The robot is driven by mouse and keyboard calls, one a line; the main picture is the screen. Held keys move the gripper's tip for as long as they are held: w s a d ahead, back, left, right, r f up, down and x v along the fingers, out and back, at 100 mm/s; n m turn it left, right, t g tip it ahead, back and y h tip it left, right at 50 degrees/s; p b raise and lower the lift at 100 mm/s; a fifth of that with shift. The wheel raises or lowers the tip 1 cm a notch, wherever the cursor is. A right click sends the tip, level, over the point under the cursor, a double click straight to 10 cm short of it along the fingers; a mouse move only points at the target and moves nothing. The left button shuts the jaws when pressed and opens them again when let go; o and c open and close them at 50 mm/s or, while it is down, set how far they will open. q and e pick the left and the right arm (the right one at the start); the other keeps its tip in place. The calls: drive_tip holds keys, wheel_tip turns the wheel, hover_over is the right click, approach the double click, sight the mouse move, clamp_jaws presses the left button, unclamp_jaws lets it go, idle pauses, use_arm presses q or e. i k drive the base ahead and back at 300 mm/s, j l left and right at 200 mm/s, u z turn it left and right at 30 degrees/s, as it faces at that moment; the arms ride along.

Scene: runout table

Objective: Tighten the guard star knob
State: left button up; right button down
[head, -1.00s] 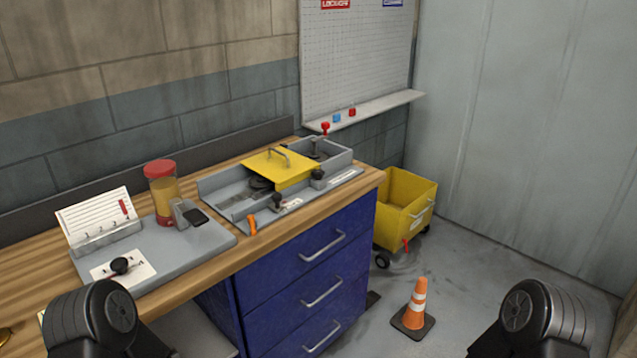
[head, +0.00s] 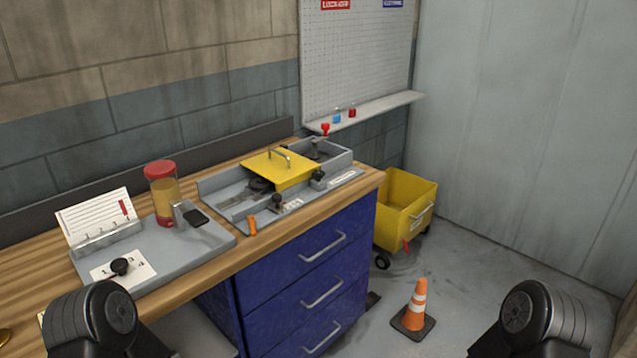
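The yellow guard (head: 268,168) with a metal handle lies over the middle of the grey runout tray (head: 228,186) on the bench. A black knob (head: 318,175) stands at the guard's front right corner. Another black knob (head: 277,201) stands at the tray's front, left of it. I cannot tell from here which is the star knob or how tight either is. Dark rounded parts of my two arms show at the bottom left and bottom right. Neither gripper's fingers are in view.
A grey board (head: 190,247) with a black knob (head: 120,266) on a white card, a red-lidded jar (head: 162,190) and a card rack fills the bench's left. An orange-handled item (head: 252,225) lies before the tray. A yellow cart (head: 405,205) and cone (head: 414,305) stand on the floor.

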sight(318, 175)
drive_tip(key=i+l+z, duration=0.1)
drive_tip(key=i+l, duration=0.15)
drive_tip(key=i, duration=0.15)
drive_tip(key=i+l, duration=0.25)
drive_tip(key=i, duration=0.15)
drive_tip(key=i+l+z, duration=0.15)
drive_tip(key=i, duration=0.25)
drive_tip(key=i+l+z, duration=0.1)
drive_tip(key=i+l, duration=0.15)
drive_tip(key=i, duration=0.2)
